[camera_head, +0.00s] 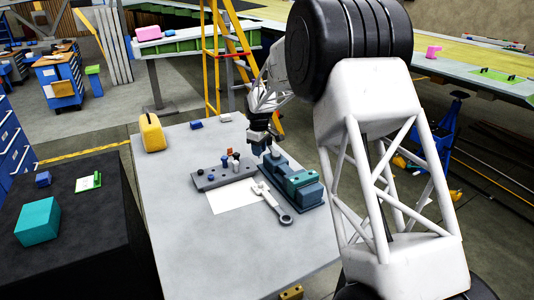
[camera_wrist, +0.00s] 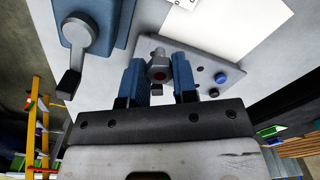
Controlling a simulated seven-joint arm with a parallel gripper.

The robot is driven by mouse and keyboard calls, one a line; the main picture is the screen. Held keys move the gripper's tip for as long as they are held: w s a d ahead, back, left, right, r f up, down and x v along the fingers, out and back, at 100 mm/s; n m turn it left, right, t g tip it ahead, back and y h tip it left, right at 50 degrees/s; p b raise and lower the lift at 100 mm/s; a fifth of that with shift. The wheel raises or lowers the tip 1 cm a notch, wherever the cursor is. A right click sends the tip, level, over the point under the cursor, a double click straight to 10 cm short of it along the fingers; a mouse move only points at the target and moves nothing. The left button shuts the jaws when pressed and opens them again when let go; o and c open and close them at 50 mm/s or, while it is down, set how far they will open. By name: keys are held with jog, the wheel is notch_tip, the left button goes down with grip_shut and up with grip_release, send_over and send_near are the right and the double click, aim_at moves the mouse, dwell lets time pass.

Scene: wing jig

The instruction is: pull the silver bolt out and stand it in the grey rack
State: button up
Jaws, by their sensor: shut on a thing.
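My gripper (camera_head: 267,151) is over the table, between the right end of the grey rack (camera_head: 213,180) and the blue-green fixture (camera_head: 299,184). In the wrist view, my gripper (camera_wrist: 160,82) has its two blue fingers shut on the silver bolt (camera_wrist: 158,57), whose near end shows a dark red spot. The grey rack (camera_wrist: 203,68) lies behind the bolt in that view. I cannot tell whether the bolt's far end is in a hole or clear of it. The fixture also shows at upper left in the wrist view (camera_wrist: 112,22).
Several pegs, including a blue one (camera_wrist: 221,78), stand in the rack. A white sheet (camera_head: 231,200) and a silver wrench (camera_head: 273,204) lie in front. A yellow object (camera_head: 152,134) and small blue blocks (camera_head: 196,126) sit towards the back. The front of the table is mostly clear.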

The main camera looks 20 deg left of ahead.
jog(key=w+a+f, duration=0.2)
jog(key=w+a, duration=0.2)
jog(key=a, duration=0.2)
jog(key=shift+w+a, duration=0.15)
jog(key=shift+a, duration=0.25)
jog(key=shift+f, duration=0.35)
jog(key=shift+f, duration=2.95)
jog(key=shift+f, duration=0.3)
jog(key=shift+f, duration=0.7)
jog(key=shift+f, duration=0.25)
jog(key=o, duration=1)
